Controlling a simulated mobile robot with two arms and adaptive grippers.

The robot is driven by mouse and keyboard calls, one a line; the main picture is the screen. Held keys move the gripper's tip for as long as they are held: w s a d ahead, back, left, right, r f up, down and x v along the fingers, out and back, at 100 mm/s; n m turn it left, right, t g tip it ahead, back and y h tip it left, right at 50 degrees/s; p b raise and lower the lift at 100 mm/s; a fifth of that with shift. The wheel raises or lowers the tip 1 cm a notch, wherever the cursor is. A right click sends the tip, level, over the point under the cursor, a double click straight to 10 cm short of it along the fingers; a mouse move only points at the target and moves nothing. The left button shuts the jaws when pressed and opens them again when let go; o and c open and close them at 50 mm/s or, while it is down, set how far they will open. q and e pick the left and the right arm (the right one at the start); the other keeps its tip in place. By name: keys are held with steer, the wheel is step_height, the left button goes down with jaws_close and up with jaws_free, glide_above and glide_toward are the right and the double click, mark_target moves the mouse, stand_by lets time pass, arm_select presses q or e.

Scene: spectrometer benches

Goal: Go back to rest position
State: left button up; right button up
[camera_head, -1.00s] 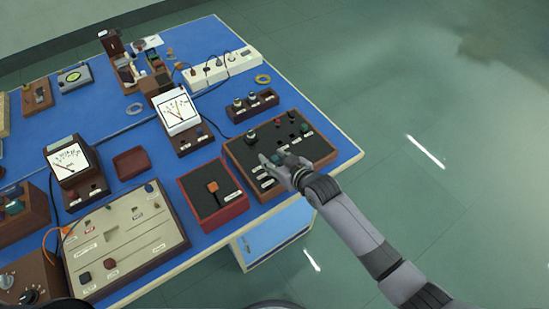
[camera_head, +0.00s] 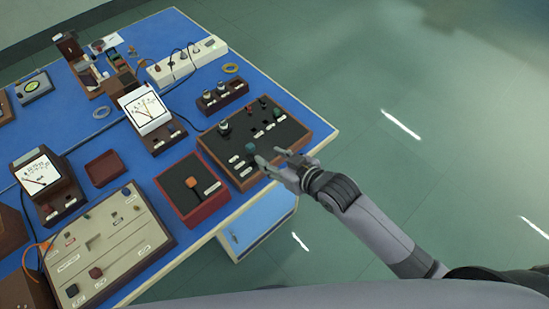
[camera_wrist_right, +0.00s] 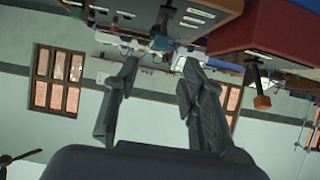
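My right gripper (camera_head: 267,157) is at the front edge of a brown-framed control box with a dark panel (camera_head: 292,132) in the head view. Its two fingers are spread apart, with nothing held between them. The right wrist view shows the same open fingers (camera_wrist_right: 155,75), with a teal knob (camera_wrist_right: 160,42) beyond the gap between them. I cannot tell from these views whether the fingers touch the box. My left gripper is not in view.
The blue bench (camera_head: 205,84) holds a red tray (camera_head: 165,183) with an orange-topped part, two meters (camera_head: 143,108), a beige panel (camera_head: 128,236) and a white power strip (camera_head: 185,62). Open green floor (camera_head: 450,150) lies to the right of the bench.

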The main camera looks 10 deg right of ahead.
steer(key=shift+s+d+r, duration=0.15)
steer(key=shift+s, duration=0.05)
stand_by(0.5)
steer(key=s+d+f+m+g+h+b, duration=0.1)
steer(key=s+d+f+h, duration=0.2)
steer(key=f, duration=0.8)
steer(key=s+d+f+m+g+b, duration=0.1)
steer(key=s+d+f, duration=0.2)
steer(key=d+f, duration=0.5)
steer(key=s+d+f+m+g+h+b, duration=0.1)
steer(key=s+d+f+h, duration=0.15)
steer(key=f, duration=1.05)
steer(key=s+d+f+g, duration=0.1)
steer(key=s+f+g, duration=0.1)
steer(key=s+f, duration=0.4)
steer(key=s+d+f+m+g+h+b, duration=0.1)
steer(key=s+f, duration=0.5)
steer(key=s, duration=0.8)
steer(key=s+d+f+g+b, duration=0.1)
steer(key=s+d+f+g, duration=0.2)
steer(key=s+f, duration=0.3)
steer(key=s, duration=0.4)
steer(key=shift+s+d+m+h, duration=0.25)
steer(key=shift+s+m+h, duration=0.1)
steer(key=shift+m, duration=0.05)
